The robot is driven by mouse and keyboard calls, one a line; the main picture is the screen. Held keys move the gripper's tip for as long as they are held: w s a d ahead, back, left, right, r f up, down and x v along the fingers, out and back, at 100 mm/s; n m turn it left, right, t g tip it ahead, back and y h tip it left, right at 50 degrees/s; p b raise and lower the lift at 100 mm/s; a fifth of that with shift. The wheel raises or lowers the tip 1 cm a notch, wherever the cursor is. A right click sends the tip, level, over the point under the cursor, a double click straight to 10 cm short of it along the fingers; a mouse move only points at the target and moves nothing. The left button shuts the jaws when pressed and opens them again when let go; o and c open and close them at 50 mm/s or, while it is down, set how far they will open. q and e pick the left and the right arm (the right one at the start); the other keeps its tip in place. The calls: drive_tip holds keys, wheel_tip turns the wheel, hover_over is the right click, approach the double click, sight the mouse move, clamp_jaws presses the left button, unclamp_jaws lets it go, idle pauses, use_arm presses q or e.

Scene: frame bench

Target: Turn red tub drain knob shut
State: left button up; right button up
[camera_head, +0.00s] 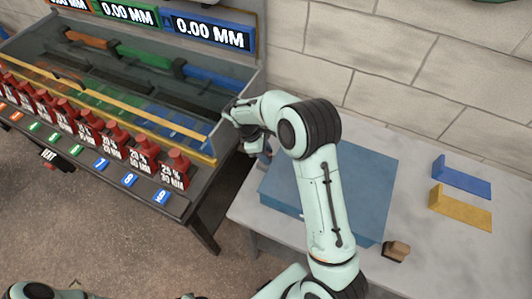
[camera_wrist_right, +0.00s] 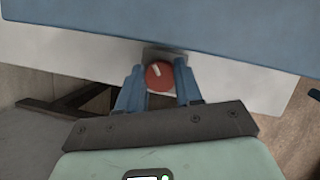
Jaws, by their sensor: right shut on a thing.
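The red knob (camera_wrist_right: 158,75) shows in the right wrist view, round, with a white mark on its face that leans up and left. A grey plate (camera_wrist_right: 165,54) sits behind it. My right gripper (camera_wrist_right: 159,88) is shut on the knob, one blue finger on each side. In the head view my right gripper (camera_head: 264,156) reaches down at the left edge of a blue block-like tub (camera_head: 368,165); the knob is hidden there. My left gripper is out of view; only part of that arm shows at the bottom left.
The pale table (camera_head: 420,170) carries a blue bracket (camera_head: 462,178), a yellow bracket (camera_head: 460,208) and a small brown block (camera_head: 397,251). A grey bench (camera_head: 228,160) with red labelled blocks and displays stands left, close to my right gripper. A brick wall is behind.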

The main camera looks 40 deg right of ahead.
drive_tip(key=n+t, duration=0.1)
drive_tip(key=n, duration=0.3)
drive_tip(key=shift+h+b, duration=0.35)
drive_tip(key=shift+h, duration=0.05)
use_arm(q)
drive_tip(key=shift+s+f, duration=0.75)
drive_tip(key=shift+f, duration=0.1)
use_arm(e)
drive_tip(key=shift+s+n+t, duration=0.1)
drive_tip(key=shift+n+t, duration=0.7)
drive_tip(key=shift+n, duration=1)
drive_tip(key=o, duration=1)
drive_tip(key=shift+o, duration=0.2)
